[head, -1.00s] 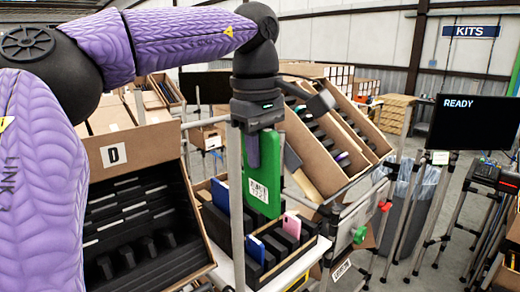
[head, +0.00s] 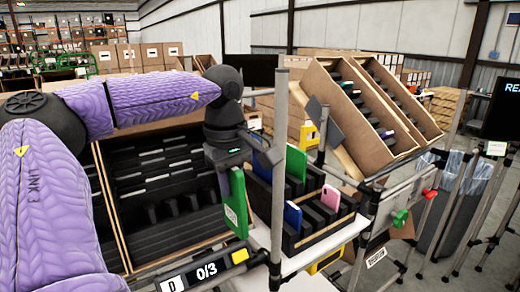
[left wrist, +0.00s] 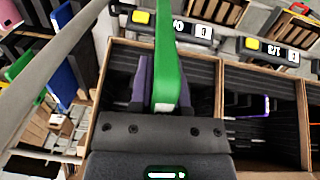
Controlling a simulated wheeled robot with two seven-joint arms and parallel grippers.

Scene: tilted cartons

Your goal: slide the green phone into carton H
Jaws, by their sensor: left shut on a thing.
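My left gripper (head: 230,163) is shut on a green phone (head: 237,203), which hangs down from it in front of the tilted carton with black slots (head: 103,200). In the left wrist view the phone (left wrist: 167,55) stands between the two fingers (left wrist: 165,88), above an open carton (left wrist: 125,62). The phone appears clear of the slots. No letter H is readable in either view, so I cannot tell which carton is H. My right gripper is not in view.
A black rack (head: 318,222) holds another green phone (head: 296,163), a blue phone (head: 292,216) and a pink phone (head: 330,197). A grey post (head: 279,180) stands beside my gripper. A sign reading D 0/3 (head: 205,271) sits low in front. Tilted cartons (head: 335,110) stand behind right.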

